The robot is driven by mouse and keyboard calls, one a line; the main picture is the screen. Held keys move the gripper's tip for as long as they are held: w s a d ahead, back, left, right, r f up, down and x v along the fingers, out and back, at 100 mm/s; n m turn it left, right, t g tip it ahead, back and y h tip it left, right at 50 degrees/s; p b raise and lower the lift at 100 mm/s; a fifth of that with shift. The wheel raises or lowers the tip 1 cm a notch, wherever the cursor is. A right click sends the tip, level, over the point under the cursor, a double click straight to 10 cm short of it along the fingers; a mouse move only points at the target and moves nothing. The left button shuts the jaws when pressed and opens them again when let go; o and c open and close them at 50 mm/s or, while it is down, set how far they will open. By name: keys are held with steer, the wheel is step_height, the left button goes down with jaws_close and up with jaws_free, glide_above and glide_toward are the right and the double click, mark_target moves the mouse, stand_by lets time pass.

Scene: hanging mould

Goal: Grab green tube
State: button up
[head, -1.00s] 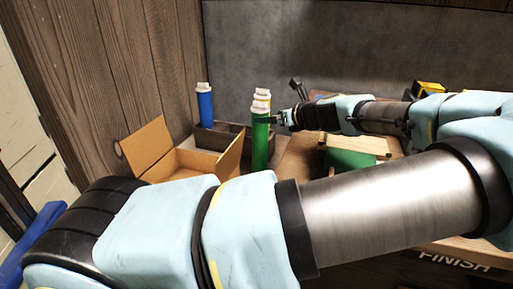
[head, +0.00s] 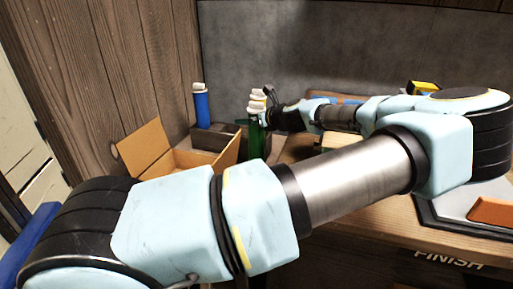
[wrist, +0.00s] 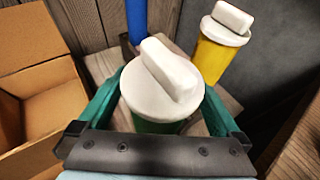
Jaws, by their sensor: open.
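The green tube (head: 256,143) stands upright with a white cap, partly hidden behind my arm in the head view. In the wrist view its white cap (wrist: 160,82) fills the middle, with a little green body (wrist: 160,127) below it. My gripper (wrist: 163,90) is open, with one teal finger on each side of the green tube. I cannot tell whether either finger touches it. In the head view my gripper (head: 267,119) is at the tube's upper part.
A yellow tube (wrist: 214,57) stands close behind the green one. An open cardboard box (head: 142,150) is left of the tubes. A grey wall is behind.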

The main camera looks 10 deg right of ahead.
jaws_close()
stand_by(0.8)
